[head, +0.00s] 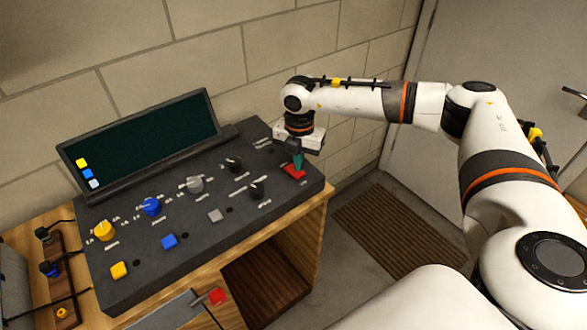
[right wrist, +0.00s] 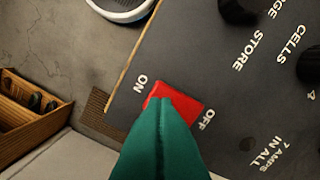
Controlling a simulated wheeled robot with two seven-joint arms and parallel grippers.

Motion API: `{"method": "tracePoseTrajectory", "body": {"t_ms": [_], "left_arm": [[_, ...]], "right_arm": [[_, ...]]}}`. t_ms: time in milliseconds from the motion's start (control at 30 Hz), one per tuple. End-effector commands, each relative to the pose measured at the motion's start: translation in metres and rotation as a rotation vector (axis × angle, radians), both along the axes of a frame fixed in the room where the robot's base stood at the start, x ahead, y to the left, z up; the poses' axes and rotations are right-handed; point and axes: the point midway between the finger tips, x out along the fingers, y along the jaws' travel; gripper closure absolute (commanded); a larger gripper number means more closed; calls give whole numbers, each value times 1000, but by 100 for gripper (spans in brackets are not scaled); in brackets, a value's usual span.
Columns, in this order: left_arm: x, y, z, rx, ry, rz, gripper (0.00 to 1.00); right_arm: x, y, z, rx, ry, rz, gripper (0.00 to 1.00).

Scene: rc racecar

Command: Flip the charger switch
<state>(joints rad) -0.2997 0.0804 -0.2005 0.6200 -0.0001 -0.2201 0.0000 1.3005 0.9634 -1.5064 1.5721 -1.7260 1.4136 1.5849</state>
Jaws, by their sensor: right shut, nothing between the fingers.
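The charger (head: 128,276) is a dark box with a sloped panel on a wooden table. Its red switch (head: 294,172) sits at the panel's right end. In the right wrist view the red switch (right wrist: 183,102) lies between the printed words ON and OFF. My right gripper (head: 298,165) is shut and empty, its teal fingertips pointing down over the switch. In the right wrist view the teal fingers (right wrist: 162,105) overlap the switch and hide part of it; I cannot tell whether they touch it. My left gripper is not in view.
The panel carries a dark screen (head: 145,140), yellow, blue, grey and black knobs, and several square buttons. A wooden strip with plugs (head: 57,275) stands at the left. A brick wall is behind. A brown mat (head: 395,230) lies on the floor at right.

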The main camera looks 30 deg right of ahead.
Motion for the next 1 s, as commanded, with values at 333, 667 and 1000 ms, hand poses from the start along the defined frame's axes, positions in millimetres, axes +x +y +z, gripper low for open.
{"method": "tracePoseTrajectory", "body": {"t_ms": [333, 667, 1000], "left_arm": [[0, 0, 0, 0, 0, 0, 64], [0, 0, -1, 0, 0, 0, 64], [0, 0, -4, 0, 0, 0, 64]], "right_arm": [[0, 0, 0, 0, 0, 0, 100], [0, 0, -1, 0, 0, 0, 100], [0, 0, -6, 0, 0, 0, 100]]}}
